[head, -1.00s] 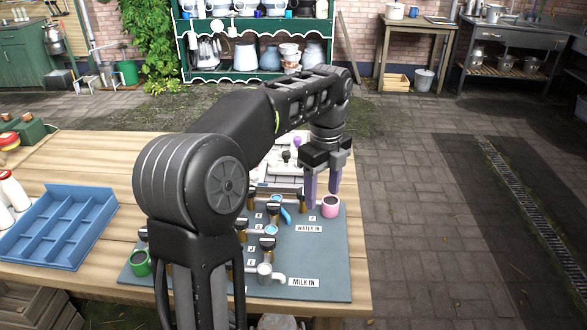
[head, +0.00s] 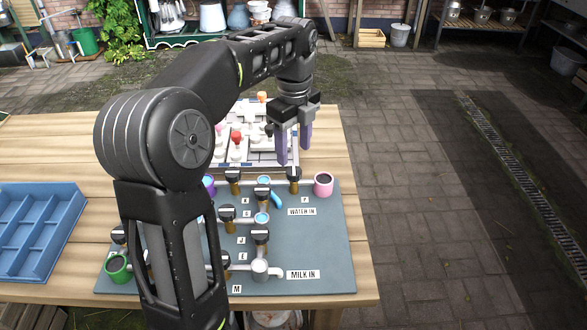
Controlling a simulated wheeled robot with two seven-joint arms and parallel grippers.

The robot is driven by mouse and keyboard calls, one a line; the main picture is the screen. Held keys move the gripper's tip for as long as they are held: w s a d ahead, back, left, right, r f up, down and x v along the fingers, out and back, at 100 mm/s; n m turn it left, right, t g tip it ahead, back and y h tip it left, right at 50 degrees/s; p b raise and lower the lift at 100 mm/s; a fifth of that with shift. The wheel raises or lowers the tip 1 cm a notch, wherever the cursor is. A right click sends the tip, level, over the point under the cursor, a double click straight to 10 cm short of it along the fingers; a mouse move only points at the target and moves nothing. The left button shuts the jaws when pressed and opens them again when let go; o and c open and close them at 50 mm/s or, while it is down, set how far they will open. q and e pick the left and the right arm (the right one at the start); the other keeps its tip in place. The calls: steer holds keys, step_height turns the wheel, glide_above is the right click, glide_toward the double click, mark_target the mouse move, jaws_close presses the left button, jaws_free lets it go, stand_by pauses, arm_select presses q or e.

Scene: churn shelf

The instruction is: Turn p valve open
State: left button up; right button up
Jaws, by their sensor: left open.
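The p valve (head: 294,175) is a small brass valve with a black handle, near the far right corner of the grey board (head: 325,250). A small P label sits just in front of it, and a pink cup (head: 323,187) stands to its right. My left gripper (head: 293,157) points down with its purple fingers apart and empty. In the picture its fingertips are just above the valve's handle; I cannot tell whether they touch it. The handle's exact turn is hard to read. My right gripper is not in view.
Other black-handled valves, such as one at the middle (head: 260,238), stand on the board with pipes and a green cup (head: 117,267). A white tray (head: 225,150) with coloured pieces lies behind. A blue divided tray (head: 50,262) is at the left.

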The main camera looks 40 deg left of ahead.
mark_target(294, 171)
arm_select(q)
step_height(294, 171, down, 6)
steer(key=shift+f, duration=0.1)
steer(key=shift+c, duration=0.3)
jaws_close()
stand_by(0.5)
